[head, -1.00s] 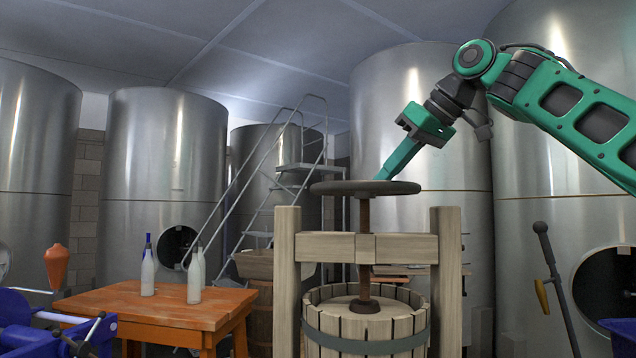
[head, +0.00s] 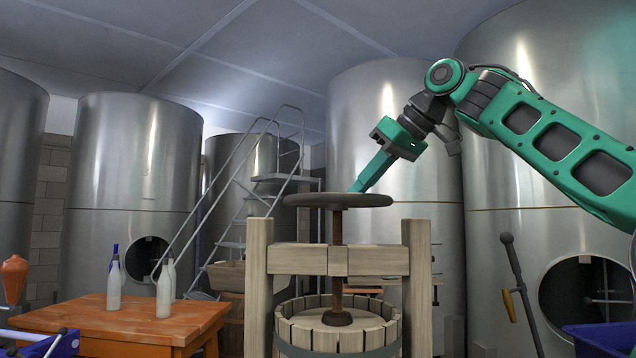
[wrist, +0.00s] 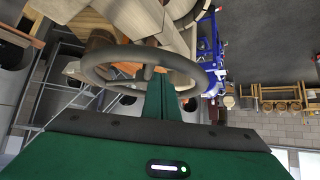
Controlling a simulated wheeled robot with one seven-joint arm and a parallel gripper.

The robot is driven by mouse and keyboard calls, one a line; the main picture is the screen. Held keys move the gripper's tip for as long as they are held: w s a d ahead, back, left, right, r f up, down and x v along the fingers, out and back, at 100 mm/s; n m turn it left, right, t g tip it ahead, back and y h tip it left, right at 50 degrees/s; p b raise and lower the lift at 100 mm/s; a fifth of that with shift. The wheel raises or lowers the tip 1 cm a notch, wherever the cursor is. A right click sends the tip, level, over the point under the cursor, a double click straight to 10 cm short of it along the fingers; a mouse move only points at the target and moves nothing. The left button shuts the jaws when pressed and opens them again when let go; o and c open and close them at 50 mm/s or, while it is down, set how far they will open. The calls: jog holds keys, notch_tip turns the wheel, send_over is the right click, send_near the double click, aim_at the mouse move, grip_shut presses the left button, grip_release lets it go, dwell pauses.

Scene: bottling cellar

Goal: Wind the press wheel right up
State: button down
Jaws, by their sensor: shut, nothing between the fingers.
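The press wheel (head: 338,200) is a dark, flat handwheel on top of a rusty vertical screw (head: 337,262). The screw passes through the wooden crossbeam (head: 295,259) of the press, with a slatted basket (head: 300,330) below. My green gripper (head: 358,188) is shut and empty, and reaches down to the far right part of the wheel rim. In the wrist view the wheel rim (wrist: 90,72) lies just beyond the gripper (wrist: 160,82), whose fingers overlap the rim. I cannot tell whether they touch it.
A metal stair (head: 235,190) and steel tanks (head: 130,150) stand behind. A lever (head: 520,290) stands right of the press, and a blue container (head: 605,338) is at the lower right.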

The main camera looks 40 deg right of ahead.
jog(key=d+r, duration=0.3)
jog(key=r, duration=0.5)
jog(key=shift+w+d+r, duration=0.15)
jog(key=shift+w+d, duration=0.25)
jog(key=shift+w, duration=0.05)
dwell(0.7)
